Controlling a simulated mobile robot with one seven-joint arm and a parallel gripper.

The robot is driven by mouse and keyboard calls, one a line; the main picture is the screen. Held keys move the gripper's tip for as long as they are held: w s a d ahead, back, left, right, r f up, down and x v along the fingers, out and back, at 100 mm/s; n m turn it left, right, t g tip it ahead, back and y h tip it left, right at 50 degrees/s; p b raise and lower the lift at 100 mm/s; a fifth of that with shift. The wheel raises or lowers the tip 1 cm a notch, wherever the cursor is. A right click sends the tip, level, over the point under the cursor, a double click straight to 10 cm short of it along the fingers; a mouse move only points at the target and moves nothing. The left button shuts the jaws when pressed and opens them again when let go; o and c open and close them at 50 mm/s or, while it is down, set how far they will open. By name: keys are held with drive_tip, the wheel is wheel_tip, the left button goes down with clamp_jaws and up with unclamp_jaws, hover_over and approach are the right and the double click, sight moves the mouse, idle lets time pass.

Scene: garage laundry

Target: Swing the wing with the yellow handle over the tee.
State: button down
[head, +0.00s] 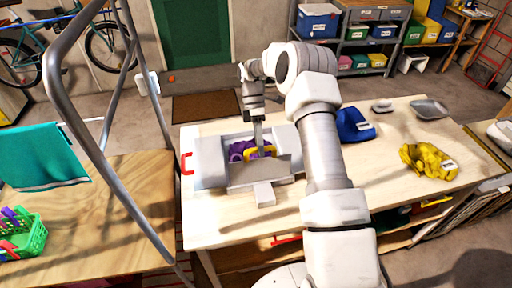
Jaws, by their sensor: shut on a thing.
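A folding board with pale grey panels lies on the wooden table; its left panel (210,163) is flat and its right panel (288,139) also shows. A purple tee (238,149) lies bunched in the middle of the board. The yellow handle (268,151) is over the tee, at the upper edge of a grey front wing (258,174) that looks tilted up. My gripper (259,152) points down and is shut on the yellow handle. The fingertips are small and partly hidden. A red handle (187,163) is at the board's left edge.
Blue cloth (355,126) and yellow cloth (428,161) lie right of my arm, with grey dishes (428,109) behind. A metal frame (135,190) stands left, by a second table with a green basket (22,237). The table's front left is clear.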

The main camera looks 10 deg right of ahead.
sight(260, 159)
drive_tip(key=w+f+g+p, duration=0.1)
drive_tip(key=w+g+p, duration=0.1)
drive_tip(key=p, duration=0.1)
drive_tip(key=shift+w+f, duration=0.15)
idle(0.4)
drive_tip(key=shift+w+f+g+p, duration=0.25)
drive_tip(key=shift+g+p, duration=0.15)
drive_tip(key=shift+p, duration=0.1)
idle(0.4)
drive_tip(key=c, duration=1)
unclamp_jaws()
drive_tip(key=shift+c, duration=0.2)
drive_tip(key=shift+r, duration=0.1)
drive_tip(key=shift+r, duration=0.1)
drive_tip(key=s+d+r+b, duration=0.2)
drive_tip(key=s+d+r, duration=0.4)
drive_tip(key=d+r, duration=0.3)
drive_tip(key=shift+s+d+r, duration=0.25)
drive_tip(key=shift+d+r, duration=0.1)
drive_tip(key=shift+r, duration=0.6)
